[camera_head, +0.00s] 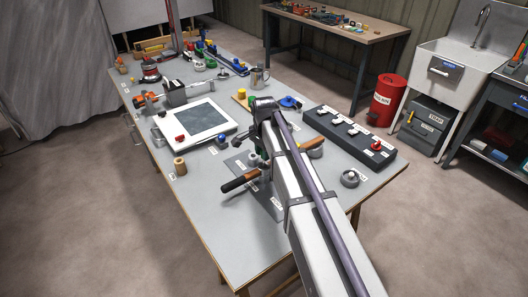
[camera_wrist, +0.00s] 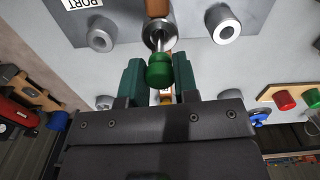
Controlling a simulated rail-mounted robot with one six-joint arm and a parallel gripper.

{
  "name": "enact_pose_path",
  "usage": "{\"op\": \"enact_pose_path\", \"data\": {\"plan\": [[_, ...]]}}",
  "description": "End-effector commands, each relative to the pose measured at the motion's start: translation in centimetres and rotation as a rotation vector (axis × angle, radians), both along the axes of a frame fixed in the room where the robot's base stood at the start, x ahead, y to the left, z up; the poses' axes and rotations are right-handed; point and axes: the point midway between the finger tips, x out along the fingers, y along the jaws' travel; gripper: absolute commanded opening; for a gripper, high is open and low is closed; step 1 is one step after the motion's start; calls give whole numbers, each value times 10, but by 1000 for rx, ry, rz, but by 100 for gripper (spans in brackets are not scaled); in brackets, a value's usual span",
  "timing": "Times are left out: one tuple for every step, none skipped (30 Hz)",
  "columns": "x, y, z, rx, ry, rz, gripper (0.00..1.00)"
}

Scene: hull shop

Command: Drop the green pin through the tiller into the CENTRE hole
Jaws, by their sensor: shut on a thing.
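In the wrist view my gripper (camera_wrist: 159,80) has its two green-padded fingers on either side of the round knob of the green pin (camera_wrist: 159,71). The pin's thin steel shaft points away towards the metal ring of the tiller (camera_wrist: 149,28); its tip overlaps the ring's opening, and I cannot tell how deep it goes. The tiller's wooden handle (camera_head: 240,181) shows in the head view, lying across a grey plate (camera_head: 271,207). The hole below the ring is hidden. Other holed bosses stand on the left (camera_wrist: 100,39) and right (camera_wrist: 224,25) of the ring.
A PORT label (camera_wrist: 82,3) lies near the left boss. A black switch box (camera_head: 350,135) stands right of my arm, and a white framed panel (camera_head: 200,119) and a wooden spool (camera_head: 180,166) stand to the left. The front left tabletop is clear.

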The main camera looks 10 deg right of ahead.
Motion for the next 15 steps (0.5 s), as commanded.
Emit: {"op": "enact_pose_path", "data": {"plan": [[0, 0, -3, 0, 0, 0, 1], [0, 0, -3, 0, 0, 0, 1], [0, 0, -4, 0, 0, 0, 1], [0, 0, -5, 0, 0, 0, 1], [0, 0, -6, 0, 0, 0, 1], [0, 0, -7, 0, 0, 0, 1], [0, 0, -8, 0, 0, 0, 1], [0, 0, -8, 0, 0, 0, 1], [0, 0, -9, 0, 0, 0, 1], [0, 0, -10, 0, 0, 0, 1], [0, 0, -10, 0, 0, 0, 1], [0, 0, -11, 0, 0, 0, 1], [0, 0, -11, 0, 0, 0, 1], [0, 0, -11, 0, 0, 0, 1], [0, 0, -10, 0, 0, 0, 1]]}}
